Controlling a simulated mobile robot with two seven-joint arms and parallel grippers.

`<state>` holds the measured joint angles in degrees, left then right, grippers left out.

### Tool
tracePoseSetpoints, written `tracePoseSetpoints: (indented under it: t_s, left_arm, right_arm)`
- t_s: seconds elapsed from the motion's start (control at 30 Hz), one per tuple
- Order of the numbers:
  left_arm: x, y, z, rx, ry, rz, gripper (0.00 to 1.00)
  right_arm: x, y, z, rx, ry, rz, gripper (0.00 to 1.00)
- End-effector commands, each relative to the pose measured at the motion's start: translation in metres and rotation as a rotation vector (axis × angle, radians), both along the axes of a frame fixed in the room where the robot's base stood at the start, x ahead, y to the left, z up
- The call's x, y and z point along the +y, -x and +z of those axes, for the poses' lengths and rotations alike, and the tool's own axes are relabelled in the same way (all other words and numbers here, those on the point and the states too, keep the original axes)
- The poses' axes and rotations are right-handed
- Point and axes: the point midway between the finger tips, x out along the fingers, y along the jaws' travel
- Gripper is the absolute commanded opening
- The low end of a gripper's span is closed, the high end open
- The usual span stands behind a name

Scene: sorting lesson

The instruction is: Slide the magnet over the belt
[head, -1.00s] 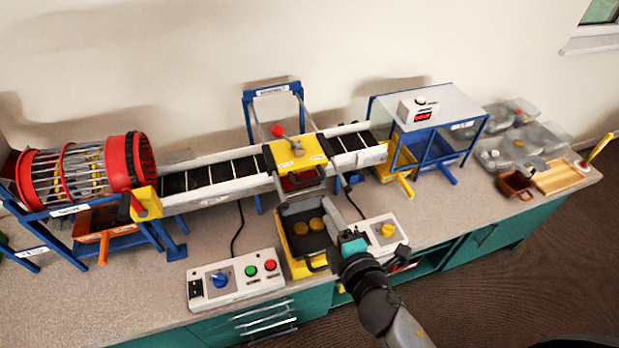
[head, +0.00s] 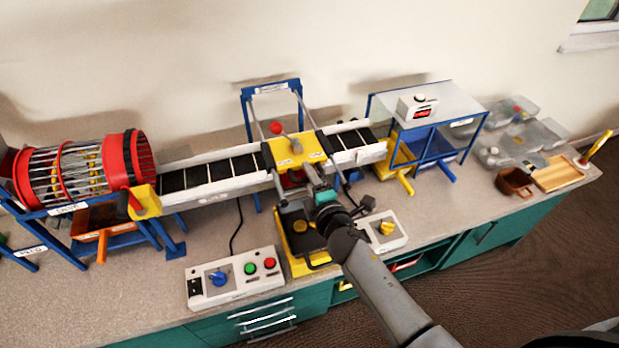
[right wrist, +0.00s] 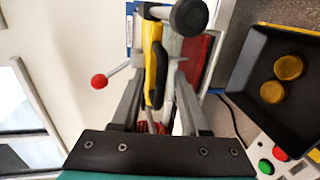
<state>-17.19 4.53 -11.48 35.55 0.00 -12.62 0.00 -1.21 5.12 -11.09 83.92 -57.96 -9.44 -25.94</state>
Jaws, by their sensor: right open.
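The magnet is a yellow block (head: 296,151) with a red ball knob (head: 277,128), mounted on two rails across the belt (head: 215,172). My right gripper (head: 311,176) is at the magnet's front edge, with its arm reaching in from the lower right. In the right wrist view the open fingers (right wrist: 158,85) stand either side of the yellow magnet plate (right wrist: 153,60), with space visible between. Contact cannot be told. The red knob (right wrist: 99,81) is left of the fingers and a black round knob (right wrist: 188,17) is beyond them. My left gripper is not in view.
A yellow-edged tray (head: 306,268) with yellow discs sits under my right gripper, partly hidden. A red drum (head: 85,172) stands left; a blue-framed stand (head: 440,115) stands right.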

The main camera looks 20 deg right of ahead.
Motion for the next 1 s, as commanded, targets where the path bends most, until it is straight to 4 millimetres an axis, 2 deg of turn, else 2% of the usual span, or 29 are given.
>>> tracePoseSetpoints:
  t_s: [0.27,0.67,1.0]
  left_arm:
    - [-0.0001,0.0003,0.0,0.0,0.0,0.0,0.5]
    - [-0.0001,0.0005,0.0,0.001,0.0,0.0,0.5]
    - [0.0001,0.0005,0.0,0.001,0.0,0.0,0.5]
  right_arm:
    - [0.0001,-0.0008,-0.0004,0.001,-0.001,0.0,0.45]
    - [0.0001,-0.0006,-0.0003,0.0,0.0,0.0,0.01]
    - [0.0,-0.0006,-0.0003,0.0,0.0,0.0,0.0]
